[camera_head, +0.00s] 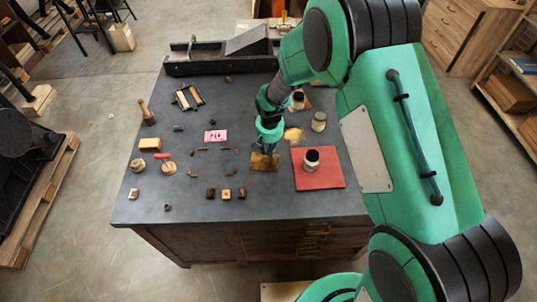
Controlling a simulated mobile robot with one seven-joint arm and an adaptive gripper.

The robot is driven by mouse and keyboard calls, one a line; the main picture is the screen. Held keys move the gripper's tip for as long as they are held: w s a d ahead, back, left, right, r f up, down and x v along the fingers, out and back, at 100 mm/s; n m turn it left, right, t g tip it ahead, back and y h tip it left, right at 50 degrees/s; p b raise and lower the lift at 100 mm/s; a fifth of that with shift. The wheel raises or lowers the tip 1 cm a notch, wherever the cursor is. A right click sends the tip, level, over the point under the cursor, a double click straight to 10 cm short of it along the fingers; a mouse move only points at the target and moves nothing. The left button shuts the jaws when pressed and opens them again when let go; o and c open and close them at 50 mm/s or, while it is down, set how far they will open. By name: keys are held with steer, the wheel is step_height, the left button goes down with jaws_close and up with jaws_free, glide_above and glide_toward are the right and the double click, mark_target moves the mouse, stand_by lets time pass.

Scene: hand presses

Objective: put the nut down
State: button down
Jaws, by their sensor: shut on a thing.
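My gripper (265,149) points down over the dark workbench, just above a small brown patch (262,163). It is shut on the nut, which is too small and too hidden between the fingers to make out. I cannot tell whether the nut touches the patch. Small dark nut-like pieces lie elsewhere on the bench, one near the left front (168,207) and one left of the pink note (179,128).
Right of my gripper, a jar (312,166) stands on a red mat (330,180), with another jar (319,122) behind. Small wooden blocks (226,194) line the front. A pink note (215,136) lies left. The front right of the workbench (290,207) is clear.

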mark_target(268, 152)
steer(key=shift+f, duration=1.75)
steer(key=shift+f, duration=0.1)
steer(key=c, duration=1.5)
jaws_free()
steer(key=shift+c, duration=0.2)
step_height(268, 152, up, 12)
steer(key=s, duration=0.1)
steer(key=shift+s, duration=0.2)
steer(key=shift+d, duration=0.1)
